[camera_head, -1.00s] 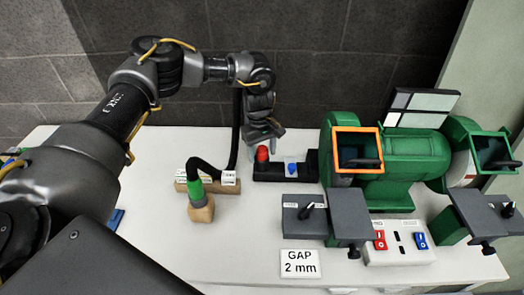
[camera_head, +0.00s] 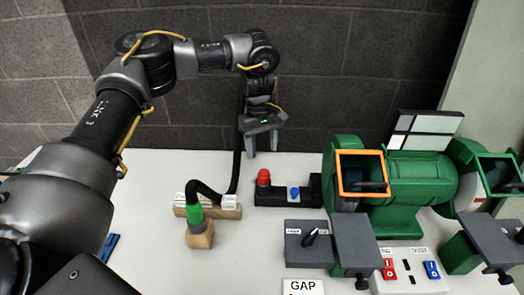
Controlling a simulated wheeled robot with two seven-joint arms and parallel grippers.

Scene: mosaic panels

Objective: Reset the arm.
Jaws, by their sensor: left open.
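My left arm comes in from the left and reaches over the back of the white table. My left gripper (camera_head: 262,148) hangs fingers down, open and empty, above the back of the table. It is just behind and above a black block (camera_head: 272,197) that carries a red knob (camera_head: 264,177) and a blue knob (camera_head: 293,192). The gripper looks clear of the block. My right gripper is not in view.
A green bench grinder (camera_head: 400,180) with an orange-framed shield (camera_head: 362,173) stands at the right. A switch box (camera_head: 408,270) and a "GAP" sign (camera_head: 303,287) are in front. The table's left middle (camera_head: 150,190) is clear.

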